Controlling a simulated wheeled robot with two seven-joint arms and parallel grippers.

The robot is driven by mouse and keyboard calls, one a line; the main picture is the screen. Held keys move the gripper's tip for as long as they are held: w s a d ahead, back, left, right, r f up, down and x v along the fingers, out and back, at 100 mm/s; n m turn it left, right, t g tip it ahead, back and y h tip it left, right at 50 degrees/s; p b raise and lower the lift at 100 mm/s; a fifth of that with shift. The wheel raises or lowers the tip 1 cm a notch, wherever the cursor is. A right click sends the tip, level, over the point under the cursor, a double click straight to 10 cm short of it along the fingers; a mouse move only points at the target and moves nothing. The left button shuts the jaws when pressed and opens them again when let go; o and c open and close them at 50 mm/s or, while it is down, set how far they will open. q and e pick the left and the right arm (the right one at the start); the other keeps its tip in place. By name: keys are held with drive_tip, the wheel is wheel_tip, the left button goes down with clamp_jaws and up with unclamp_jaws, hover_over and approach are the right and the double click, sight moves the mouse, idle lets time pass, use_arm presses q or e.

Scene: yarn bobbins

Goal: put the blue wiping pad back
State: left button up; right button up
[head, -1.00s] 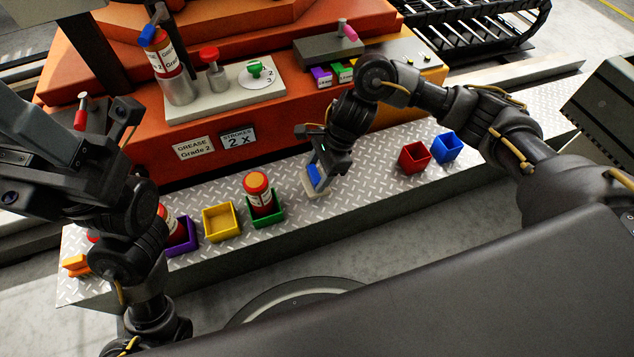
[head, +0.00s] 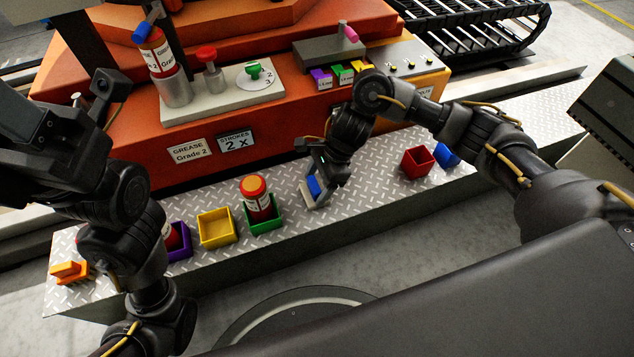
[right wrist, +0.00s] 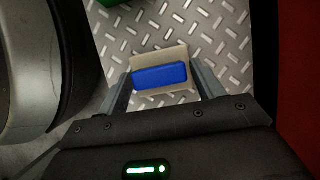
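The blue wiping pad (head: 314,187) is low over the metal deck near its middle, a blue block against a pale square piece. In the right wrist view the blue block (right wrist: 160,76) lies across the pale piece (right wrist: 160,56), between my finger ends. My right gripper (head: 310,181) points down at it; in the wrist view its fingers (right wrist: 162,75) flank both sides closely. Whether they press on it, and whether the pale piece touches the deck, I cannot tell. My left gripper (head: 103,86) is raised at the upper left, its fingertips unclear.
A red bin (head: 418,172) and a blue bin (head: 447,154) stand right. An orange block (head: 69,270) lies at the left end.

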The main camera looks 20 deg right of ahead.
drive_tip(key=shift+o, duration=0.7)
